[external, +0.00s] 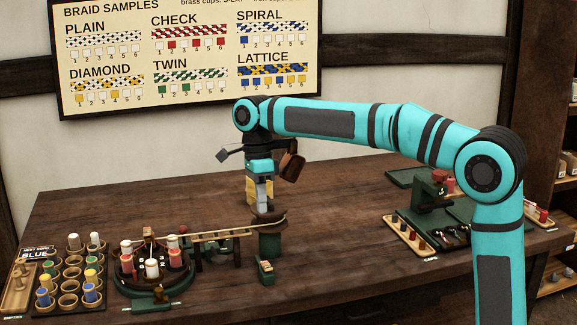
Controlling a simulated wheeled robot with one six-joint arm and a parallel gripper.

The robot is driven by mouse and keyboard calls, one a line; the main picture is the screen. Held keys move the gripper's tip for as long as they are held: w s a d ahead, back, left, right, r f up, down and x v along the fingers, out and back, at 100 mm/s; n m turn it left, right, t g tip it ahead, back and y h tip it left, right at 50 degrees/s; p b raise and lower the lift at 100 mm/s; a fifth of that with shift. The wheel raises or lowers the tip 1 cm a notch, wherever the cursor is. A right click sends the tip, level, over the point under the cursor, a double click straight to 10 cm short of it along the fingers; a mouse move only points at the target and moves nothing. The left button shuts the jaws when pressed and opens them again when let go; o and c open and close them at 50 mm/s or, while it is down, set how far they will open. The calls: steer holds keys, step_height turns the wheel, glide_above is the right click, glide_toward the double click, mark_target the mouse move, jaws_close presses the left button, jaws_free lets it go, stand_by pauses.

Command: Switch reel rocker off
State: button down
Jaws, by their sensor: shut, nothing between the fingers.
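My gripper (262,204) hangs pointing down near the middle of the table, its fingers shut and empty. It is just above the green reel post (270,242), which has a brown top. From this angle I cannot tell whether the fingers touch it. A small green box (265,273) with a pale top piece stands in front of the post. It may carry the reel rocker; its switch position is too small to read. A pale yellow object (251,189) shows partly behind the fingers.
A round green braiding stand (152,285) with several bobbins is left of the post, joined by a wooden rail (222,235). A bobbin rack (70,280) stands at far left. A green press (435,205) with trays is at right. The table's back left is clear.

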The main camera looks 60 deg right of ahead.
mark_target(267, 266)
steer(key=x, duration=1.3)
steer(key=shift+f, duration=0.2)
steer(key=shift+s+a, duration=0.1)
steer(key=shift+s, duration=0.05)
